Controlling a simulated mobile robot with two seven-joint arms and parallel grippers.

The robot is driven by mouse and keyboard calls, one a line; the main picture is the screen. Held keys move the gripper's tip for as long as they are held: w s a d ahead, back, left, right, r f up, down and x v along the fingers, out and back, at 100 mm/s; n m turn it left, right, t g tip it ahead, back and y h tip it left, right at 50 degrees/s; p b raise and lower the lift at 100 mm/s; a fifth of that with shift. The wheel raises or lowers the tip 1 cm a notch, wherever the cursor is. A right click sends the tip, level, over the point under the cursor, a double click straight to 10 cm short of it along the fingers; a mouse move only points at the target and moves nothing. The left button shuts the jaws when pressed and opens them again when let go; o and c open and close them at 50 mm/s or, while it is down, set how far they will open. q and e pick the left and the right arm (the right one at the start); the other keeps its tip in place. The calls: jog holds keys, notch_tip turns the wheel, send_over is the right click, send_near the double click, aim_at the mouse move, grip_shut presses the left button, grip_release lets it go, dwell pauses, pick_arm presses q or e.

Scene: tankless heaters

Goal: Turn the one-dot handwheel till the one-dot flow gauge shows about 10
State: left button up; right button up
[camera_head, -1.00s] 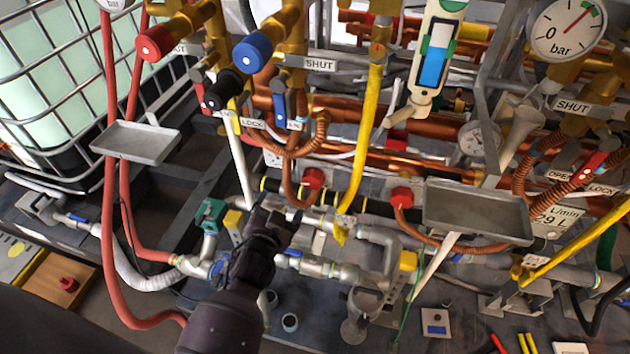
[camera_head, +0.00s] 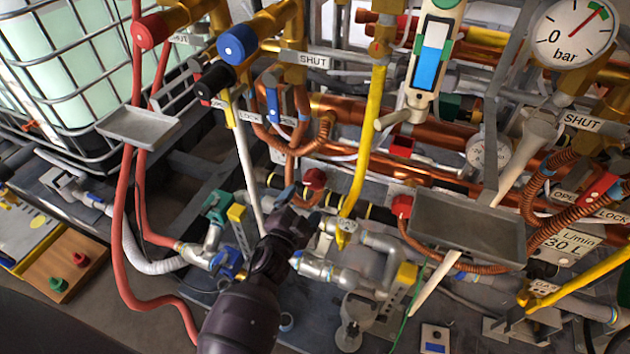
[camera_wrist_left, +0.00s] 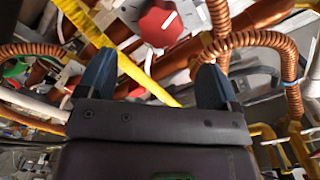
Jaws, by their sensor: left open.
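My left gripper (camera_head: 299,207) is in the lower middle of the head view, beside a red handwheel (camera_head: 315,179). In the left wrist view its two blue fingers (camera_wrist_left: 155,85) are spread with nothing between them. A red handwheel with a white mark (camera_wrist_left: 158,20) shows beyond the fingertips, apart from them. Another red handwheel (camera_head: 403,206) sits further right. I cannot make out dot marks on either. An upright gauge with a blue column (camera_head: 427,70) stands at upper centre. A plate (camera_head: 565,243) at right seems to read "L/min" and "30 L". My right gripper is not in view.
A grey tray (camera_head: 466,230) stands right of the gripper, and a smaller one (camera_head: 139,124) is at left. A yellow pipe (camera_head: 362,140) and copper pipes crowd the space behind the gripper. A bar dial (camera_head: 575,33) is at upper right. Red hoses (camera_head: 122,220) hang at left.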

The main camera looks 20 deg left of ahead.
aim_at(314, 183)
pick_arm(q)
jog(key=w+b, duration=0.1)
jog(key=w, duration=0.7)
jog(key=shift+w+d, duration=0.1)
jog(key=shift+w, duration=0.1)
jog(key=c, duration=0.9)
jog(key=shift+c, duration=0.2)
